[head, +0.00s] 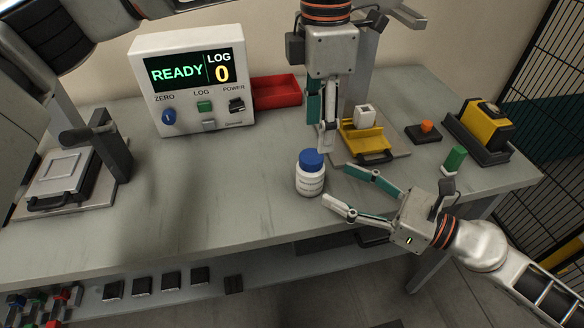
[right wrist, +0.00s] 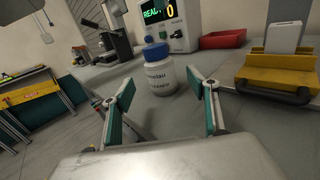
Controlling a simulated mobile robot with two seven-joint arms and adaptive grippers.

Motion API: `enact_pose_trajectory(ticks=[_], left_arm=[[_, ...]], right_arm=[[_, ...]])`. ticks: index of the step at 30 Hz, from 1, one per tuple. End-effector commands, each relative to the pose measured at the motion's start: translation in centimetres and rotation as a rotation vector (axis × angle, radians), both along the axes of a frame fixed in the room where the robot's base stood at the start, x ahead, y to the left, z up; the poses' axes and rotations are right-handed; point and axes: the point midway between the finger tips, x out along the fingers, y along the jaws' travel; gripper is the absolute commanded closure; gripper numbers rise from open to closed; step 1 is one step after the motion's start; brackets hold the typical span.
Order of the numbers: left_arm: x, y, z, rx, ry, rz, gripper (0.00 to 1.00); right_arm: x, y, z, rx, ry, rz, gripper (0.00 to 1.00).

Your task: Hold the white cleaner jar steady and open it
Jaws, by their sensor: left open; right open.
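The white cleaner jar (head: 310,181) stands upright on the grey bench, its blue lid (head: 312,160) on top. It also shows in the right wrist view (right wrist: 161,78), beyond and between the open fingers, with dark print on its label. My left gripper (head: 322,135) points down just above and to the right of the lid; it is open, and whether it touches the lid is unclear. My right gripper (head: 336,186) comes in low from the right, open, its fingers spread toward the jar. The jar is not between its fingertips in the head view.
A white meter box (head: 193,84) with a display stands at the back, beside a red tray (head: 277,92). Right of the jar are a yellow fixture (head: 366,137), a green-capped bottle (head: 454,160) and a yellow-black device (head: 482,125).

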Motion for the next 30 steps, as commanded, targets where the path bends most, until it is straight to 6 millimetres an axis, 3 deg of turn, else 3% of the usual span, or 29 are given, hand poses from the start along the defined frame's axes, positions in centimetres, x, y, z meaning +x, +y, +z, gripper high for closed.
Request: enact_pose_trajectory(ticks=[7,22,30], left_arm=[[0.4,0.6,0.5,0.023,-0.020,0.013,0.52],[0.4,0.6,0.5,0.022,-0.018,0.013,0.52],[0.4,0.5,0.5,0.022,-0.018,0.013,0.52]], right_arm=[[0.3,0.7,0.0,-0.018,-0.020,0.006,0.41],[2.9,5.8,0.0,-0.014,-0.020,0.007,0.41],[3.5,6.9,0.0,-0.016,-0.019,0.006,0.41]])
